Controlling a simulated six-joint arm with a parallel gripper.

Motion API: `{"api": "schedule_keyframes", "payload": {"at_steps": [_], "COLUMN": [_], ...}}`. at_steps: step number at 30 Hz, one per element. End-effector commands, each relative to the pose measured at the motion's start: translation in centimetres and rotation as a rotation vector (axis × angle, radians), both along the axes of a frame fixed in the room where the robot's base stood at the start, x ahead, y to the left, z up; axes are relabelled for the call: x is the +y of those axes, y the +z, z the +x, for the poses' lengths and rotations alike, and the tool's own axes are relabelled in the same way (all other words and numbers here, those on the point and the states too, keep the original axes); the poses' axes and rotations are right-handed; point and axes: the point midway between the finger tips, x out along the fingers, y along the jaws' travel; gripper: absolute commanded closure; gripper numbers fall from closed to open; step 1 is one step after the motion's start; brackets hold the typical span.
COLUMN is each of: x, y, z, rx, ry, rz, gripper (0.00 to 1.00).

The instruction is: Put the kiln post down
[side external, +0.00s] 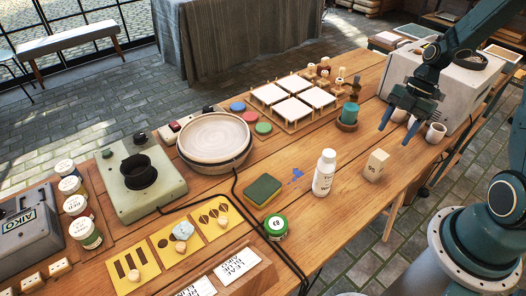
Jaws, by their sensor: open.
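A pale beige block with dark marks on its front, which looks like the kiln post (376,166), stands upright on the wooden table right of the white bottle. My gripper (394,136) points down with its two blue fingers spread apart. In the picture it is above and a little right of the block, apart from it and with nothing between the fingers. How high the fingertips are over the table is hard to tell.
A white bottle (324,172) stands close left of the block. A green-lidded jar (275,226) and a sponge (262,191) lie further left. Bare table shows in front of the block.

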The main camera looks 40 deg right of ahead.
Motion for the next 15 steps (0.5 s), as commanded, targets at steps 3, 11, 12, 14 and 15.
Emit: {"api": "schedule_keyframes", "payload": {"at_steps": [3, 11, 12, 14, 15], "x": [0.0, 1.0, 1.3, 1.9, 2.4], "y": [0.0, 1.9, 2.5, 3.5, 4.3], "z": [0.0, 0.3, 0.4, 0.5, 0.5], "rx": [0.001, 0.020, 0.026, 0.034, 0.040], "ry": [-0.002, -0.069, -0.093, -0.133, -0.166], "rz": [-0.001, -0.044, -0.058, -0.079, -0.095], "gripper": [0.42, 0.42, 0.42, 0.42, 0.42]}}
